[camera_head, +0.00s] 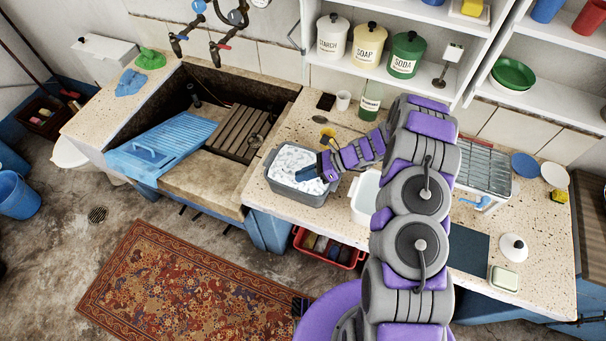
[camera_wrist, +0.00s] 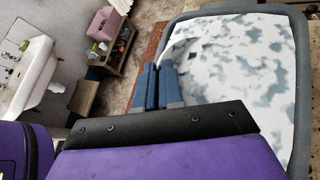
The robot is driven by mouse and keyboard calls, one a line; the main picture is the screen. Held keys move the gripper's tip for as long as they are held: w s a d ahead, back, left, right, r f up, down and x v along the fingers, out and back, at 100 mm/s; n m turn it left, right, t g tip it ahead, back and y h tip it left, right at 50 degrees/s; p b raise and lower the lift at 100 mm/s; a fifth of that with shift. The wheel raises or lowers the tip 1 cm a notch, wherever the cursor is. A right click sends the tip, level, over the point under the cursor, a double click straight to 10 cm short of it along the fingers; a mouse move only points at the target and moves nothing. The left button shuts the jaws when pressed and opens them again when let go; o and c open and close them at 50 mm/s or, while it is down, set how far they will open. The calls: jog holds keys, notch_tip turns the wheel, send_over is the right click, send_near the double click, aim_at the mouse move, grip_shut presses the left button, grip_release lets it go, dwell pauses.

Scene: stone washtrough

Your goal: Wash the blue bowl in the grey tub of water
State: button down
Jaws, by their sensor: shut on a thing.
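The grey tub (camera_head: 297,199) stands on the counter right of the stone sink, full of water with white suds. It fills the right of the wrist view (camera_wrist: 301,60). My gripper (camera_head: 312,173) reaches down into the tub from the right. In the wrist view its blue-grey fingers (camera_wrist: 158,85) are close together, with their tips at the suds near the tub's left side. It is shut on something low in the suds. The blue bowl cannot be made out clearly; only a faint curved outline shows in the suds beyond the fingertips.
A white container (camera_head: 364,200) stands close right of the tub, partly behind my arm. A wire dish rack (camera_head: 487,165), a blue plate (camera_head: 525,165) and a white plate (camera_head: 555,174) are farther right. The sink holds a blue washboard (camera_head: 172,140).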

jog(key=shift+w+a+r+p, duration=0.15)
jog(key=shift+r+p, duration=0.65)
jog(key=shift+r, duration=1.3)
jog(key=shift+r+p, duration=0.9)
jog(key=shift+r, duration=1.05)
notch_tip(320, 180, up, 4)
jog(key=shift+p, duration=1.05)
